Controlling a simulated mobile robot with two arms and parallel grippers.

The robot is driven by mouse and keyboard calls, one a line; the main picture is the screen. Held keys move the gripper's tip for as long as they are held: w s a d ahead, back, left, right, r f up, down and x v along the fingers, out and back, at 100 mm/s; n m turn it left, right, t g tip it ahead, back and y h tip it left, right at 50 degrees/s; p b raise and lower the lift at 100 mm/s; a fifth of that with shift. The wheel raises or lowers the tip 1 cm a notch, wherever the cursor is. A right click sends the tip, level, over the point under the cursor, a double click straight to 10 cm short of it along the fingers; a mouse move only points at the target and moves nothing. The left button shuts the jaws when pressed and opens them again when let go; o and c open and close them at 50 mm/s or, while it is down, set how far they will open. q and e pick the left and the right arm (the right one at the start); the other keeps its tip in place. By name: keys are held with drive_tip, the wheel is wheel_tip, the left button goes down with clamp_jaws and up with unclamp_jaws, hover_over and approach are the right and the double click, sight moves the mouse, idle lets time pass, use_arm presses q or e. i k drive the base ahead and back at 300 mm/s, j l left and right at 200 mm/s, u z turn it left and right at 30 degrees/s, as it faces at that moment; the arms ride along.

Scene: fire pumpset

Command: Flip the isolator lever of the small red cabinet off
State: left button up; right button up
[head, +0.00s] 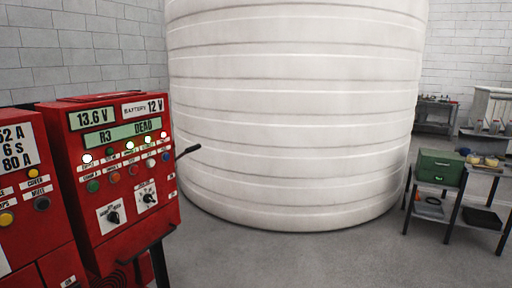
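The small red cabinet (122,215) stands at the left of the head view. Its front has displays reading "13.6 V", "BATTERY 12 V" and "R3 DEAD", rows of lamps and buttons, and two black rotary knobs. A black lever (187,152) sticks out from its right side, tilted up and outward to the right. No label for the lever can be read. Neither of my grippers shows in this view, and nothing is seen touching the lever.
A second red cabinet (35,225) stands close on the left. A big white tank (295,110) fills the middle behind. On the right, a dark bench (456,208) carries a green box (440,167). Grey floor (310,262) is clear in front of the tank.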

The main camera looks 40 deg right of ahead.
sight(195, 147)
drive_tip(key=z, duration=0.95)
